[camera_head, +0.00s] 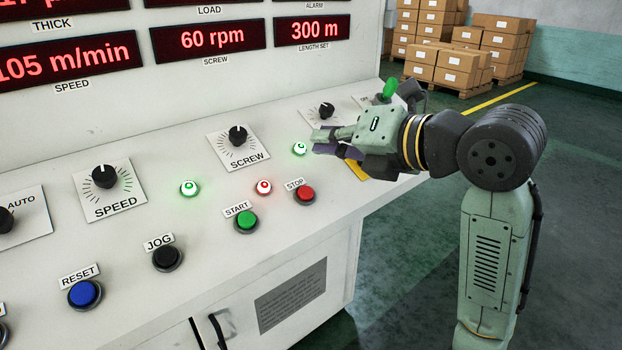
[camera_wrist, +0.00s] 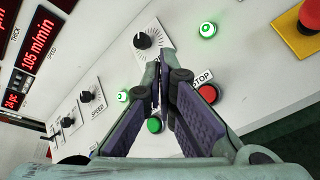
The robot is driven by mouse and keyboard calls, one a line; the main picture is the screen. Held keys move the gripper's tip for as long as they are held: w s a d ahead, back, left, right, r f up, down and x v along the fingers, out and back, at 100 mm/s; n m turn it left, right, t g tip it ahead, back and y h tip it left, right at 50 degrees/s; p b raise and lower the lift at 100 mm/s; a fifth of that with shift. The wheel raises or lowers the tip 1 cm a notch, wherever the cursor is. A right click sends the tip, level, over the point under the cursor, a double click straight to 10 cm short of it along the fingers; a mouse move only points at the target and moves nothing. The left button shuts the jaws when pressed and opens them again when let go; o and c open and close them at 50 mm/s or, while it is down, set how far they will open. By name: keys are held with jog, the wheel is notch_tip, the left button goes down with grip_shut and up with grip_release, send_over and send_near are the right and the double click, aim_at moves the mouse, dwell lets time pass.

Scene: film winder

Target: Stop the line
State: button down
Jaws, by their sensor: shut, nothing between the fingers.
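The red STOP button (camera_head: 304,194) sits on the sloped panel below its STOP label, right of the green START button (camera_head: 246,220). In the wrist view the STOP button (camera_wrist: 208,93) shows partly beside the right finger, and START (camera_wrist: 154,125) shows between the fingers. My gripper (camera_head: 318,142) is shut and empty, apart from the STOP button, above the panel's right part. A red emergency-stop button on a yellow base (camera_wrist: 310,15) is at the wrist view's top right; the head view shows only some yellow below my gripper. A red lamp (camera_head: 263,187) glows between START and STOP.
Green lamps (camera_head: 188,188) and (camera_head: 300,149) are lit. The SPEED display (camera_head: 68,62) reads 105 m/min and the SCREW display (camera_head: 209,39) 60 rpm. The SCREW knob (camera_head: 238,135), black JOG button (camera_head: 167,257) and blue RESET button (camera_head: 84,293) are on the panel.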

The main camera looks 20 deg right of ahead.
aim_at(305, 193)
jog(key=shift+s+d, duration=0.4)
jog(key=shift+d, duration=0.15)
jog(key=shift+f, duration=0.2)
jog(key=w+f+b, duration=0.1)
jog(key=f, duration=0.1)
jog(key=w+f+b, duration=0.1)
jog(key=f+b, duration=0.1)
jog(key=w+a+f+b, duration=0.1)
jog(key=f+b, duration=0.1)
jog(key=f, duration=0.1)
jog(key=shift+w+a+f, duration=0.1)
jog(key=shift+w, duration=0.05)
jog(key=shift+w+a+f, duration=0.1)
jog(key=shift+w+f, duration=0.1)
jog(key=shift+w, duration=0.05)
jog(key=shift+f+b, duration=0.1)
jog(key=shift+b, duration=0.2)
dwell(0.7)
jog(key=shift+w+f+b, duration=0.15)
jog(key=shift+f+b, duration=0.15)
jog(key=shift+b, duration=0.2)
